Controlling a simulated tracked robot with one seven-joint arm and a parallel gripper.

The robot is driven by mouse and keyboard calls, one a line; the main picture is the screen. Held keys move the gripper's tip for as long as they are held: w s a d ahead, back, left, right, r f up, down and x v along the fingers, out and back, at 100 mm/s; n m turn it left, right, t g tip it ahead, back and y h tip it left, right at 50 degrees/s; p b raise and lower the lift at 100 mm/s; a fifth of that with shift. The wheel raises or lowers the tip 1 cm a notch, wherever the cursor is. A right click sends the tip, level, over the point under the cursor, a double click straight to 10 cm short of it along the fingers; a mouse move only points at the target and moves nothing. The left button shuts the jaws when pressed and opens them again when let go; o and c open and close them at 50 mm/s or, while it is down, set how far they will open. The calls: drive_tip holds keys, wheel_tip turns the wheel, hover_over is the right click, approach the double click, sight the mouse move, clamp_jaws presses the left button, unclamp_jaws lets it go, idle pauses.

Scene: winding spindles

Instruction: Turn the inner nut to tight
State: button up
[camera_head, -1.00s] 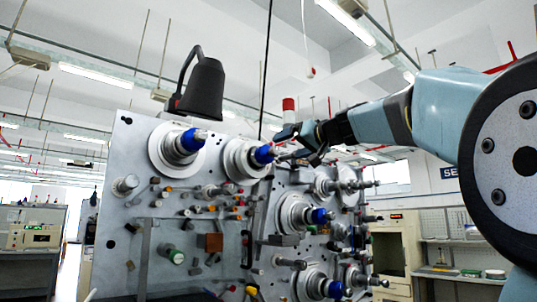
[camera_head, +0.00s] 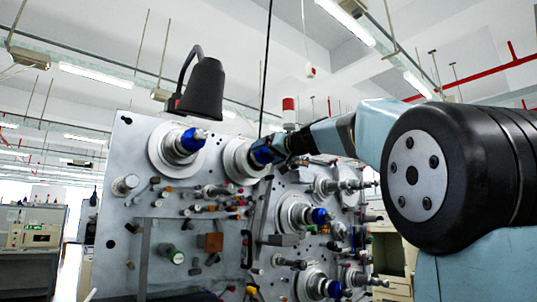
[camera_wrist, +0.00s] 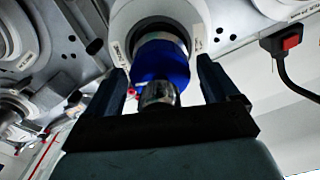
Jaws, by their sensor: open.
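A blue nut (camera_wrist: 162,66) sits on a spindle with a silver shaft end (camera_wrist: 158,95) in the wrist view. Behind it is a white round flange (camera_wrist: 195,12) on the grey panel. My gripper (camera_wrist: 162,76) is open, with one finger on each side of the blue nut. A gap shows between the right finger and the nut; whether the left finger touches it I cannot tell. In the head view my gripper (camera_head: 281,148) is at the upper middle spindle and covers part of its blue nut (camera_head: 262,154).
Another spindle with a blue nut (camera_head: 189,141) stands to the left on the panel (camera_head: 125,215). More spindles stick out below right, one with a blue nut (camera_head: 320,216). A black lamp (camera_head: 203,90) is above. A red switch (camera_wrist: 291,41) with a cable is to the right.

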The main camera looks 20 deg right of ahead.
drive_tip(key=c, duration=1)
drive_tip(key=shift+d+m, duration=0.15)
drive_tip(key=shift+m, duration=0.95)
drive_tip(key=o, duration=1)
drive_tip(key=v, duration=1.3)
drive_tip(key=shift+s, duration=0.35)
drive_tip(key=shift+f, duration=0.1)
